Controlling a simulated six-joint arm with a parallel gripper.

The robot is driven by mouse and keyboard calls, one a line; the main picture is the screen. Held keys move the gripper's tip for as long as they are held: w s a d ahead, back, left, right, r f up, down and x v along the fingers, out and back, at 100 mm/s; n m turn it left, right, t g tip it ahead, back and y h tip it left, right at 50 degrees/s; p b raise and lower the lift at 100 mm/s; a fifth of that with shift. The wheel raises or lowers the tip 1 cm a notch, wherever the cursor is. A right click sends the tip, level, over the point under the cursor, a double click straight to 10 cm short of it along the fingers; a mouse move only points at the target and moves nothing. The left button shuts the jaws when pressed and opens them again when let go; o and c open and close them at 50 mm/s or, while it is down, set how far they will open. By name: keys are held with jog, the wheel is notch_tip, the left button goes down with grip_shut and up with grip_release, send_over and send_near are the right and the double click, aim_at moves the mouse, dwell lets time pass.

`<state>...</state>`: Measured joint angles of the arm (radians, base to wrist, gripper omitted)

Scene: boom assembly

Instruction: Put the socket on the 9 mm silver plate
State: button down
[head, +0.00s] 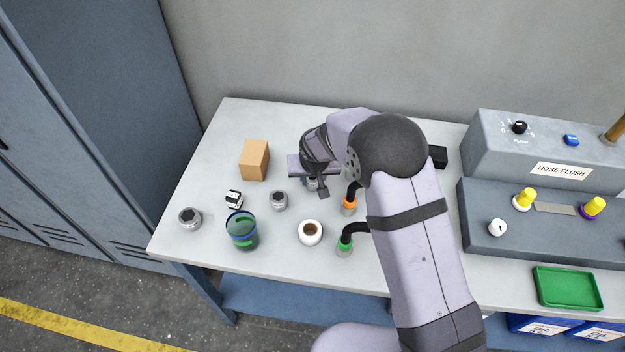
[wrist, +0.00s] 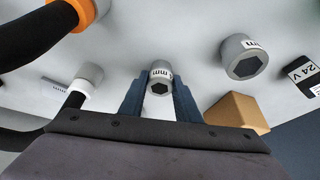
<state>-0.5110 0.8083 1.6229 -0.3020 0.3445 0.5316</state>
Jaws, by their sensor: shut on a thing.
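My gripper (wrist: 160,97) is shut on a small grey hex socket (wrist: 160,80), held between its two blue fingers. The socket's label ends in "mm", but its digit is unclear. In the head view my gripper (head: 316,185) is over the middle of the table, left of my forearm, and mostly hides the socket. In the head view I cannot make out this plate.
Other grey sockets (head: 279,201) (head: 190,218) stand left of the gripper. A cardboard box (head: 254,160), 24 V block (head: 234,199), green cup (head: 242,231) and white mug (head: 310,232) are nearby. Orange (head: 349,205) and green (head: 344,246) hose ends stand close to my arm.

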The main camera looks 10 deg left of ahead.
jog(key=shift+r, duration=0.1)
notch_tip(320, 180, up, 10)
jog(key=b, duration=0.2)
jog(key=shift+b, duration=0.4)
jog(key=w+d+r+m+h, duration=0.15)
jog(key=w+d+m, duration=0.25)
jog(key=w+d, duration=1.3)
jog(key=shift+s+d+f+p, duration=0.15)
jog(key=shift+f+p, duration=0.35)
jog(key=shift+f, duration=1.1)
jog(key=shift+s+d+f+p, duration=0.2)
jog(key=shift+f+p, duration=0.35)
jog(key=shift+f, duration=1.05)
jog(key=shift+s+d+f+p, duration=0.15)
jog(key=shift+f+p, duration=0.35)
jog(key=shift+f, duration=1.55)
